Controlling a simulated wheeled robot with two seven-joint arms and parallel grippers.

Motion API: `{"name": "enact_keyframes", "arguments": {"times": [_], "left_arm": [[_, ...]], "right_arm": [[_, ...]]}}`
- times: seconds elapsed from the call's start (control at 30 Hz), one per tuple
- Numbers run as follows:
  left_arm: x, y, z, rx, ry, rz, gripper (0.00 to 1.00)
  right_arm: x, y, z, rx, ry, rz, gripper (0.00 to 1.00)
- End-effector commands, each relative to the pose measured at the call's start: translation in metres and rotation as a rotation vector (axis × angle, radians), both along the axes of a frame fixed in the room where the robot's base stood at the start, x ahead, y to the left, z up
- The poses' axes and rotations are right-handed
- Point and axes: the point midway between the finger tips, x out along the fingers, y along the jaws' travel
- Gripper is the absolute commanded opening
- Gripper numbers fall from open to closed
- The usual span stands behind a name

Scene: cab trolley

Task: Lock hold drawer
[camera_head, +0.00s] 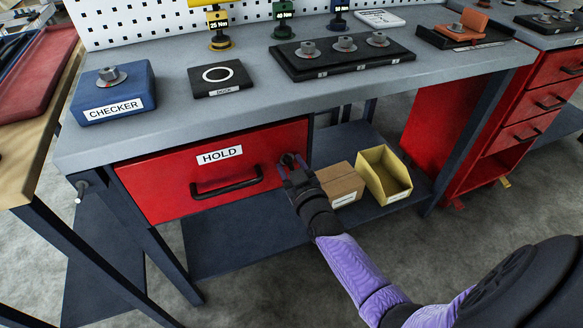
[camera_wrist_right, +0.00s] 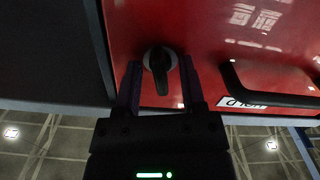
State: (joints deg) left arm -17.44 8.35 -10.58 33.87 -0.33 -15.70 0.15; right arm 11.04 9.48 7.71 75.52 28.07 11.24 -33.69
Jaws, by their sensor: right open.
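The red HOLD drawer (camera_head: 160,184) sits under the grey bench and looks shut, with a black bar handle (camera_head: 227,188) across its front. My right gripper (camera_head: 291,168) is at this knob in the head view. In the right wrist view its two fingers (camera_wrist_right: 161,85) are open, one on each side of the knob; I cannot tell whether they touch it. The gripper hides part of the knob in the head view. My left gripper is not in view.
A cardboard box (camera_head: 340,184) and a yellow bin (camera_head: 385,176) stand on the lower shelf, right of my right gripper. The bench top holds a blue CHECKER block (camera_head: 113,95), a black dock pad (camera_head: 222,78) and a black tray (camera_head: 300,65) with several knobs.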

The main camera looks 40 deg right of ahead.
Motion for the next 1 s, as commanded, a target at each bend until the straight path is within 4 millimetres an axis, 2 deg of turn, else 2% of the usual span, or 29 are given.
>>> {"name": "enact_keyframes", "arguments": {"times": [0.03,0.27,0.53,0.8,1.0], "left_arm": [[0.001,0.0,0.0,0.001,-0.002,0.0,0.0],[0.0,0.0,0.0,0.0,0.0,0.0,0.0],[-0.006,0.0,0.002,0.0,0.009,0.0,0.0],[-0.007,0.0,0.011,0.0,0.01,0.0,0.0],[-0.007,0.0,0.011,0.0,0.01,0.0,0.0]], "right_arm": [[0.0,0.0,0.0,0.0,0.0,0.0,0.49],[0.0,0.0,0.0,0.0,0.0,0.0,0.01],[0.0,0.0,0.0,0.009,-0.001,0.0,0.0],[0.0,0.001,0.0,0.263,-0.061,0.001,0.0],[0.0,0.001,-0.001,0.276,-0.064,0.001,0.0]]}}
